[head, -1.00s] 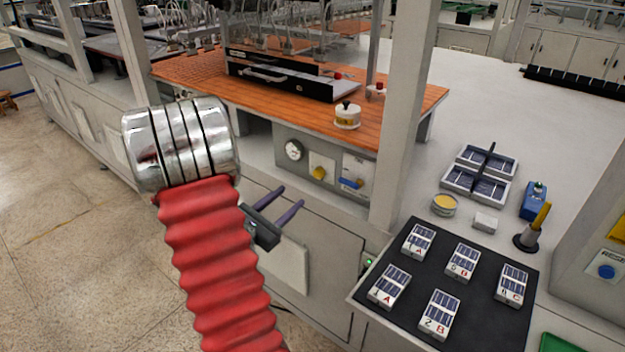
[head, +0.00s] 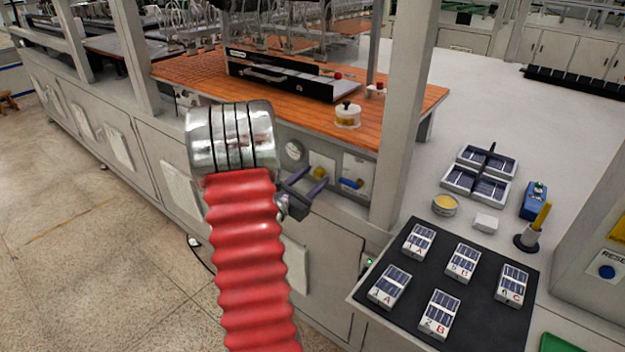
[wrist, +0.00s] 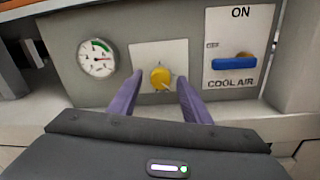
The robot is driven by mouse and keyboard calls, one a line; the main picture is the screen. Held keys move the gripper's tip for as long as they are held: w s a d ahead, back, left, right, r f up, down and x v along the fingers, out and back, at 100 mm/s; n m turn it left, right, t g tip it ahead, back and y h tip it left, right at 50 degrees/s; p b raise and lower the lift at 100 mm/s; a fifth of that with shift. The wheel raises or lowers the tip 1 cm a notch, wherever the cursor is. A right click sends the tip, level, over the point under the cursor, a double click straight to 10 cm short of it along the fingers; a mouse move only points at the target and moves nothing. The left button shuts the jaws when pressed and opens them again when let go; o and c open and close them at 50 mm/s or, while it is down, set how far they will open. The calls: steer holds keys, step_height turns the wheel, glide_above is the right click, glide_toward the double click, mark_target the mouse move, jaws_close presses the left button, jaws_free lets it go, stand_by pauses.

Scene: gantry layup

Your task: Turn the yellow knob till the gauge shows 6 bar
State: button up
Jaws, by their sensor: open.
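The yellow knob (wrist: 160,77) sits on a white plate on the grey panel, in the middle of the wrist view; in the head view the knob (head: 319,172) shows just beyond my fingers. The round white gauge (wrist: 97,58) is to its left, with a green arc and a reddish needle; its numbers are too small to read. The gauge also shows in the head view (head: 294,150). My gripper (wrist: 158,98) is open and empty, its two purple fingers pointing at the panel on either side of the knob's lower part. I cannot tell whether they touch it.
A blue lever (wrist: 234,63) on a plate marked ON and COOL AIR is right of the knob. A grey post (head: 401,120) rises right of the panel. A black mat (head: 400,310) with several cell packs lies on the right bench.

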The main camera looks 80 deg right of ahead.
steer(key=shift+c, duration=0.6)
steer(key=c, duration=0.9)
steer(key=shift+w+r+n, duration=0.1)
steer(key=shift+w+n, duration=0.05)
steer(key=shift+n, duration=2.15)
steer(key=shift+d, duration=0.1)
steer(key=o, duration=1)
